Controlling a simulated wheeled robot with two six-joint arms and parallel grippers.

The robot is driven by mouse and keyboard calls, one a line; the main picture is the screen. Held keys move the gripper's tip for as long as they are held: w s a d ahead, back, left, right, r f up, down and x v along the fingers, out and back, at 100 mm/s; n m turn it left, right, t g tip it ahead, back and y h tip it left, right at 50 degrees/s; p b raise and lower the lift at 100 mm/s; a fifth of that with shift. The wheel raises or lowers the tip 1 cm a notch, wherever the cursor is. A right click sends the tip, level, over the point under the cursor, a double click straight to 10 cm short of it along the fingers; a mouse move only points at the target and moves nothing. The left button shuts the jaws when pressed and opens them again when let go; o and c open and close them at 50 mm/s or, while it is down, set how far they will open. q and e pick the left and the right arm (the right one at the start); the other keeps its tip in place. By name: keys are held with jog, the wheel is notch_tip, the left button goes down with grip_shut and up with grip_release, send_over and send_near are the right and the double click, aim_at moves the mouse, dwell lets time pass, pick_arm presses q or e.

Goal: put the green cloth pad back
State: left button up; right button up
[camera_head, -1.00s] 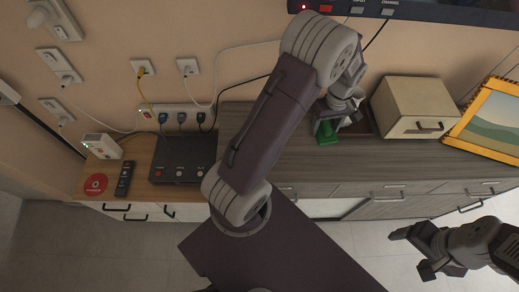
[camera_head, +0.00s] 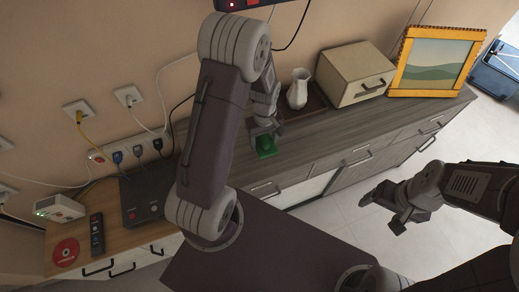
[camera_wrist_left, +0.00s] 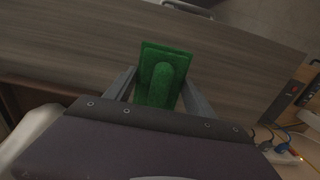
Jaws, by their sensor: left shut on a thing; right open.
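The green cloth pad (camera_head: 265,146) is at the tip of my left gripper (camera_head: 264,134), over the grey wooden cabinet top (camera_head: 335,122). In the left wrist view the green pad (camera_wrist_left: 163,75) sits between the two fingers of my left gripper (camera_wrist_left: 160,92), which are shut on it. The wood surface shows beyond the pad there; I cannot tell whether the pad touches it. My right gripper (camera_head: 385,206) is open and empty, out over the floor in front of the cabinet.
A dark tray (camera_head: 315,101) with a white pitcher (camera_head: 298,88) stands behind the pad. A cream box (camera_head: 355,73) and a yellow-framed picture (camera_head: 436,62) stand to its right. A black router (camera_head: 142,198), remote (camera_head: 97,235), red disc (camera_head: 66,252) and cables lie to the left.

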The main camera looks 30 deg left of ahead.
aim_at(260, 150)
pick_arm(q)
jog(key=shift+s+a+f, duration=0.45)
jog(key=shift+s+f, duration=0.05)
jog(key=shift+s, duration=0.1)
jog(key=shift+w+f, duration=0.1)
jog(key=shift+f, duration=1.95)
jog(key=shift+f, duration=0.1)
jog(key=o, duration=1.3)
